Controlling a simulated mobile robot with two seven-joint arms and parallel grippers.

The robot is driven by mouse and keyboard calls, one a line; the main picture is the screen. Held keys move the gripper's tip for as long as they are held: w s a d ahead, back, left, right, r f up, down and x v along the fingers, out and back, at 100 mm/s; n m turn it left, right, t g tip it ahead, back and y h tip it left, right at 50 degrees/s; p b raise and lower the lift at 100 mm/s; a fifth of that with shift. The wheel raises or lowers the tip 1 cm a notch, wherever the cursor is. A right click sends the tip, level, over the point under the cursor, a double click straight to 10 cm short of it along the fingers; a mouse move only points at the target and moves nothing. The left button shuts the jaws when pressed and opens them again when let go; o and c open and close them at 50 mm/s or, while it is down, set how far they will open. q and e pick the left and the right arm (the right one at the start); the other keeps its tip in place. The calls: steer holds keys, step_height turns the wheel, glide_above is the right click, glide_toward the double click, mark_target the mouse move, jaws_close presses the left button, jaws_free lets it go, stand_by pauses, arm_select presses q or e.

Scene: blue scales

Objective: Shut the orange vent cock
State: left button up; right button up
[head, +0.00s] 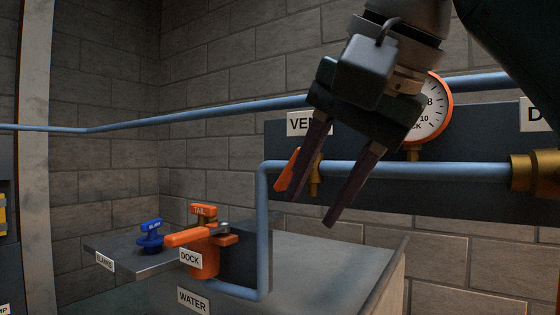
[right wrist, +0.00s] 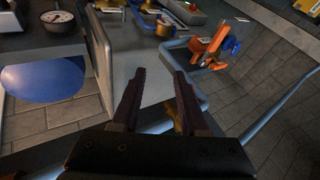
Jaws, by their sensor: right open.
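The orange vent cock handle (head: 287,170) is partly in view below the VENT label (head: 303,124). It slants beside a brass fitting (head: 315,180) on the blue pipe. My right gripper (head: 314,212) is open and points down in front of the pipe. One finger overlaps the handle and fitting in the head view, hiding part of them; the other finger is to the right. I cannot tell whether they touch. In the right wrist view the open fingers (right wrist: 158,74) hold nothing between their tips, and a bit of brass (right wrist: 178,118) shows by the right finger. My left gripper is not in view.
An orange-rimmed gauge (head: 437,108) stands behind my right gripper. Below left, a grey bench (head: 120,262) carries an orange dock valve (head: 205,262) with a lever and a blue-handled valve (head: 151,238). The blue pipe (head: 263,230) bends down to the bench.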

mark_target(292, 160)
step_height(292, 160, up, 9)
steer(key=m+t, duration=0.1)
steer(key=m, duration=0.1)
steer(key=shift+h, duration=0.3)
steer(key=x, duration=1)
steer(key=shift+w+r, duration=0.15)
steer(key=shift+w, duration=0.15)
steer(key=shift+c, duration=0.3)
jaws_close()
